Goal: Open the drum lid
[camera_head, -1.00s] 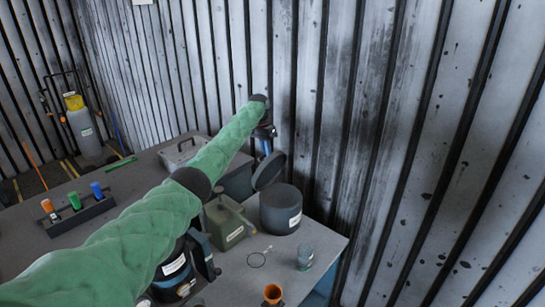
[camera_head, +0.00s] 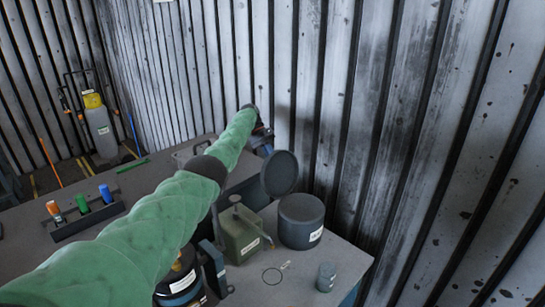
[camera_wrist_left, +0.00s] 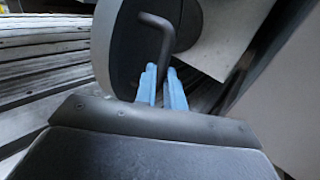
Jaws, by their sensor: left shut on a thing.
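The drum (camera_head: 301,224) is a dark grey cylinder with a white label, standing upright on the workbench near the wall. Its round dark lid (camera_head: 280,174) is raised, tilted steeply up at the drum's back left. My left gripper (camera_head: 267,149) is behind the lid, its fingertips mostly hidden in the head view. In the left wrist view its blue fingers (camera_wrist_left: 161,82) are shut on the bent dark handle (camera_wrist_left: 165,35) of the lid (camera_wrist_left: 122,50). My right gripper is not in view.
An olive can (camera_head: 240,236) stands left of the drum. A small grey cup (camera_head: 326,277) and a thin ring (camera_head: 271,276) lie in front. A rack (camera_head: 85,218) with coloured cylinders is at the left. The corrugated wall is close behind.

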